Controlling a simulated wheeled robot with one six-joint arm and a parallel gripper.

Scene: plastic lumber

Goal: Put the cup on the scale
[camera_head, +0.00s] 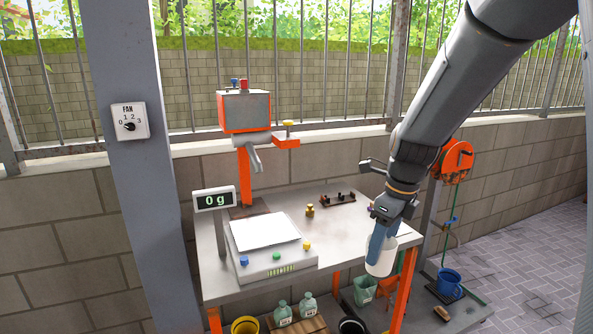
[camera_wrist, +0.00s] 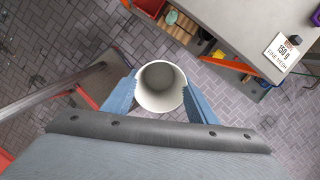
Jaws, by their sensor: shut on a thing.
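A white cup (camera_head: 380,262) is held by my gripper (camera_head: 382,243) off the right front edge of the table. In the wrist view the cup (camera_wrist: 161,87) sits between the two blue fingers of my gripper (camera_wrist: 160,95), which touch its sides. Its open mouth faces the wrist camera and it looks empty. The scale (camera_head: 272,262), with a white square plate (camera_head: 264,232) and coloured buttons, stands on the left part of the table. Its plate is bare. The display (camera_head: 214,199) beside it reads 0 g. My gripper is to the right of the scale.
An orange-and-grey machine (camera_head: 244,112) rises at the back left. Bottles and buckets sit below.

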